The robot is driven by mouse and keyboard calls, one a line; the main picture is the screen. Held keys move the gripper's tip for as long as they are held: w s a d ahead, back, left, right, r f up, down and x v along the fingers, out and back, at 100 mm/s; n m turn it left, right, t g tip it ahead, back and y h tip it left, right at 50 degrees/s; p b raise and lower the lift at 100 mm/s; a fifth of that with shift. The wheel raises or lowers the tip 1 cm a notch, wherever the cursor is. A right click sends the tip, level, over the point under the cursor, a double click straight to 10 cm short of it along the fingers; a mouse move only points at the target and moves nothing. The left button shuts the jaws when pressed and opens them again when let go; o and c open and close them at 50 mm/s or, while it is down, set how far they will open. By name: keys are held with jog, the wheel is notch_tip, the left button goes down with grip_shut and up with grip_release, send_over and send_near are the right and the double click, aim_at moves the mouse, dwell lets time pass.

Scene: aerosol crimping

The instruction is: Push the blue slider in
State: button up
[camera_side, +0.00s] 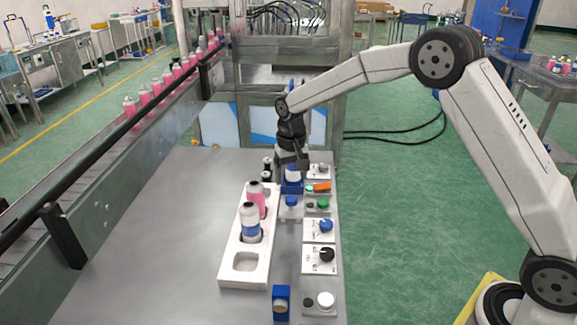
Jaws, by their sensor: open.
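A blue block (291,187), which looks like the blue slider, sits at the far end of the row of controls. A white and blue part (293,173) rises from it, directly below my gripper. My gripper (291,163) points down and is open, just above or around this part. I cannot tell whether the fingers touch it. The gripper body hides the top of the part and what lies behind.
Panels hold an orange switch (321,187), a green button (324,203), a blue knob (326,225), a black knob (327,254) and a white button (326,299). Left stands a white tray (232,271) with bottles. Another blue block (281,303) is in front. The table's left is clear.

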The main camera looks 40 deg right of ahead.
aim_at(291, 198)
jog(key=shift+f, duration=3.45)
grip_shut()
jog(key=shift+r, duration=0.1)
